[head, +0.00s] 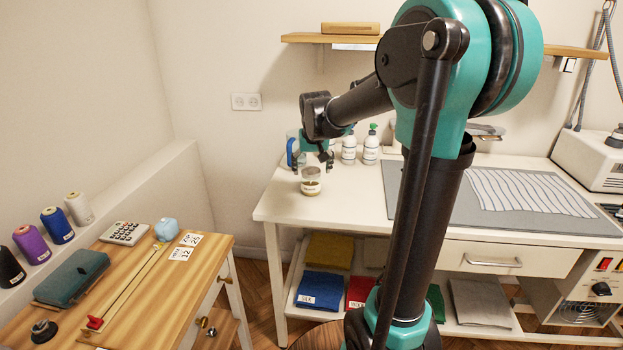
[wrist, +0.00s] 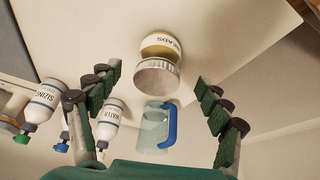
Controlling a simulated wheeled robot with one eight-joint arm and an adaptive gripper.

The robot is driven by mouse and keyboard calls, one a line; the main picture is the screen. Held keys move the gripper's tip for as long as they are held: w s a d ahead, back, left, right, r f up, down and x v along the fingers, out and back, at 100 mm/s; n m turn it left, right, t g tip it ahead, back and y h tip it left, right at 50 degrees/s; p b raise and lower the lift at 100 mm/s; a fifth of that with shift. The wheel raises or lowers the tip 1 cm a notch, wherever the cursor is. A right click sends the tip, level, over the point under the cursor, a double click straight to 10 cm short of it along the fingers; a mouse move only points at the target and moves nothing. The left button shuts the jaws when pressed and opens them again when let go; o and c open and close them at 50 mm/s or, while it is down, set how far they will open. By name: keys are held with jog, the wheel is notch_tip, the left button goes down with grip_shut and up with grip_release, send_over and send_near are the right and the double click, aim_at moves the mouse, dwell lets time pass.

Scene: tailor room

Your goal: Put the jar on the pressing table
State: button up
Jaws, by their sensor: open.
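The jar (head: 311,187) stands upright on the white pressing table (head: 275,205), near its left end. In the wrist view the jar (wrist: 161,47) shows a pale body with a label ending in "EADS" and a ribbed silver lid. My gripper (head: 316,160) is open above and close behind the jar in the head view. In the wrist view its two green-padded fingers are spread wide on either side, and neither is seen touching the jar.
A clear jug with a blue handle (wrist: 168,135) and two white bottles, sizing (wrist: 43,102) and water (wrist: 109,120), stand near the jar. A grey mat (head: 400,206) with striped cloth lies to the right.

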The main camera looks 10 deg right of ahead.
jog(key=s+d+f, duration=0.2)
jog(key=s+f, duration=0.6)
jog(key=s, duration=0.5)
jog(key=s+d+f, duration=0.2)
jog(key=s+f, duration=0.5)
jog(key=s, duration=0.7)
jog(key=shift+d+f+n, duration=0.15)
jog(key=shift+f+n, duration=0.15)
jog(key=shift+f, duration=0.05)
jog(key=shift+s, duration=0.1)
